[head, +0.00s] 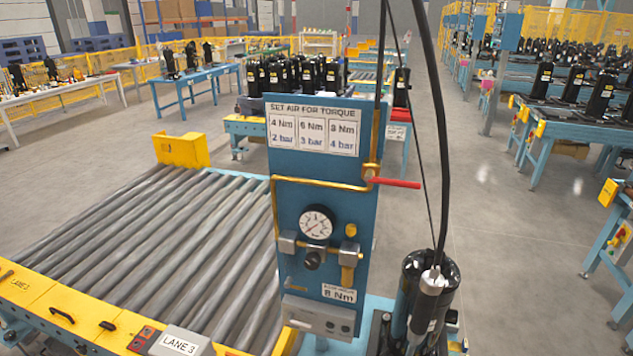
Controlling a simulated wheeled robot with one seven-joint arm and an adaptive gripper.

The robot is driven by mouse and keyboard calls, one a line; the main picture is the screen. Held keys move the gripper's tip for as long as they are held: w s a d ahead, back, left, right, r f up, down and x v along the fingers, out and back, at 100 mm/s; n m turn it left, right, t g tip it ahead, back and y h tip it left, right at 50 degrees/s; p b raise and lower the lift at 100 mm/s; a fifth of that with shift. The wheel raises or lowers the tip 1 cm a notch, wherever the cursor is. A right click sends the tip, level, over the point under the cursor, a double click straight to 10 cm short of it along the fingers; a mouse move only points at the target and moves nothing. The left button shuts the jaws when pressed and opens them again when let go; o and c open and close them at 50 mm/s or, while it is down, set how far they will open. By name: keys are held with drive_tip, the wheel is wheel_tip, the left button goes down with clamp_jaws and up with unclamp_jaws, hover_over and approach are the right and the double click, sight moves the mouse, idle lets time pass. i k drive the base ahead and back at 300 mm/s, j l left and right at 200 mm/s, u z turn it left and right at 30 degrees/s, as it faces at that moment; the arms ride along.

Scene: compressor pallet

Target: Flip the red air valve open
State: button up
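The red air valve lever (396,183) sticks out to the right from a brass fitting on the right edge of a blue panel (350,225) in the head view. The lever lies roughly level, across the line of the upright pipe. A brass pipe (320,183) runs from the fitting leftward across the panel. A round white pressure gauge (316,223) sits below it, with a black knob (312,260) under the gauge. My gripper is not in this view.
A roller conveyor (150,235) fills the left. A black compressor (445,295) stands right of the panel, with a tool (428,300) hanging before it on a black hose (441,130). Open floor (520,260) lies further right.

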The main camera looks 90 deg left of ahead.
sight(369, 178)
drive_tip(key=u, duration=2.75)
